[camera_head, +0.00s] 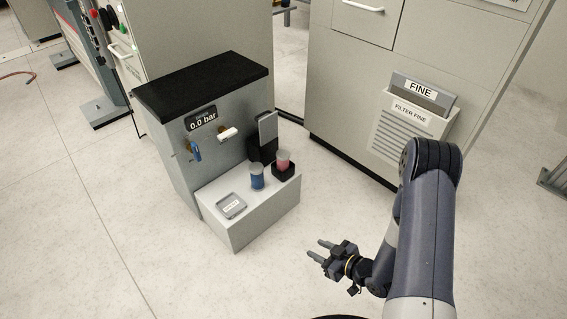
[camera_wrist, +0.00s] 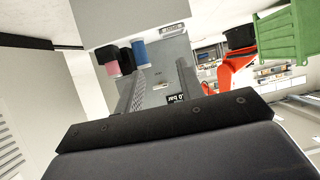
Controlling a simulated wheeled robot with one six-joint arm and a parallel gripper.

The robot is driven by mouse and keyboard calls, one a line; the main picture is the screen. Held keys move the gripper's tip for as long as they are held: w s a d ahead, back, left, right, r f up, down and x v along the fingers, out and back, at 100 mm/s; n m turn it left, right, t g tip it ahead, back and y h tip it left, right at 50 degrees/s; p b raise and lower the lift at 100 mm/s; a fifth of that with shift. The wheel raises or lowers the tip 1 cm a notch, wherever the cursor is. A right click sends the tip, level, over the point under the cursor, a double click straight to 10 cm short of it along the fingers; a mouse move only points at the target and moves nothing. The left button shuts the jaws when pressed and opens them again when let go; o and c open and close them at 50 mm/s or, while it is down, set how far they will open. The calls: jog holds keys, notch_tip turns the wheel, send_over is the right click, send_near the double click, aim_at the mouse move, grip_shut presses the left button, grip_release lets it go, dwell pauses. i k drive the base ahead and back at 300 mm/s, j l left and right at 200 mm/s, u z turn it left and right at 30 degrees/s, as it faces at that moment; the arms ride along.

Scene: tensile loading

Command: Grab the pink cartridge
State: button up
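The pink cartridge (camera_head: 283,160) stands upright in a small black holder (camera_head: 283,173) at the back right of the light ledge of a grey machine. A blue cartridge (camera_head: 257,177) stands to its left on the same ledge. My gripper (camera_head: 316,249) is open and empty, in front of and to the right of the ledge, apart from both cartridges. In the wrist view the pink cartridge (camera_wrist: 112,68) and the blue cartridge (camera_wrist: 139,52) show upside down, beyond and left of the open fingers (camera_wrist: 160,80).
A small labelled tray (camera_head: 231,206) lies on the ledge's front left. The machine (camera_head: 204,115) shows 0.0 bar and has a blue lever (camera_head: 196,151) and a white handle (camera_head: 228,134). A cabinet with a FINE filter (camera_head: 420,92) stands to the right. The floor around my gripper is clear.

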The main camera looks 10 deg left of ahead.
aim_at(282, 155)
jog(key=i+j+z, duration=0.1)
jog(key=i+j, duration=0.15)
jog(key=i+j+z, duration=0.15)
jog(key=j, duration=0.3)
jog(key=i+j+z, duration=0.1)
jog(key=i+j, duration=0.2)
jog(key=i+j+z, duration=0.1)
jog(key=j, duration=0.4)
jog(key=i, duration=0.1)
